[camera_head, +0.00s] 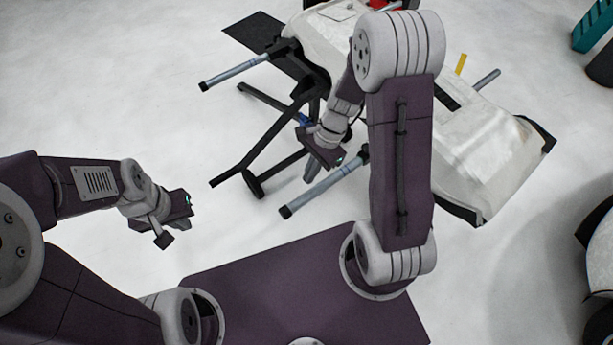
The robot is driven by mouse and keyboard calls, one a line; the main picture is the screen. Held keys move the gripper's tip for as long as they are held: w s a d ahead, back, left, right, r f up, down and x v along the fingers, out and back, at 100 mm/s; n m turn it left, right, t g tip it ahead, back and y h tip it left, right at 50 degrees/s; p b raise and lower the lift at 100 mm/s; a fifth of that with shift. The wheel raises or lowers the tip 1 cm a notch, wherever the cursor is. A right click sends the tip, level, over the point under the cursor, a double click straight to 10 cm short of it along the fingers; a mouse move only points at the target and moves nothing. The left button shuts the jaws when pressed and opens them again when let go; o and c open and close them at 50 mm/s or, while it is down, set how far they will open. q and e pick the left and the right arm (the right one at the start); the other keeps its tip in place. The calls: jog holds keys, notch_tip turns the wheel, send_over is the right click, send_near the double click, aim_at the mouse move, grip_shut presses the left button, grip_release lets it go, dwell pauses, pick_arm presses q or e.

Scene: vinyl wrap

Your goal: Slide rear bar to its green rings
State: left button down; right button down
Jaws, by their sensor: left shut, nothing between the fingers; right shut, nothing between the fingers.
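Two grey bars with black end caps stick out to the left from a stand with a white covered panel. The farther bar (236,73) is at the upper left of the stand, the nearer bar (324,190) lower down. I cannot tell which the task calls the rear bar. No green rings can be made out on either. My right gripper (312,172) is shut and empty, close above and left of the nearer bar; touching cannot be told. My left gripper (160,238) is shut and empty over bare floor, well left of both bars.
The white panel (480,150) fills the right side, partly hidden by my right arm. The stand's black legs (258,150) spread below the bars. A short grey bar end (487,79) and a yellow strip (461,64) show behind. Floor at left is clear.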

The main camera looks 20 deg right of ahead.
aim_at(285, 206)
jog(key=b+x, duration=0.1)
jog(key=x, duration=0.2)
jog(key=b+x, duration=0.1)
jog(key=x, duration=0.2)
jog(key=shift+d+f, duration=0.1)
jog(key=shift+f, duration=0.2)
jog(key=a, duration=0.1)
jog(key=s+a, duration=0.1)
jog(key=a, duration=0.1)
jog(key=shift+a, duration=0.15)
jog(key=shift+s+a, duration=0.1)
jog(key=shift+a, duration=0.25)
jog(key=shift+r, duration=0.1)
jog(key=shift+s+a, duration=0.15)
jog(key=shift+a, duration=0.3)
jog(key=shift+s+a, duration=0.1)
jog(key=shift+a, duration=0.25)
jog(key=shift+d, duration=0.1)
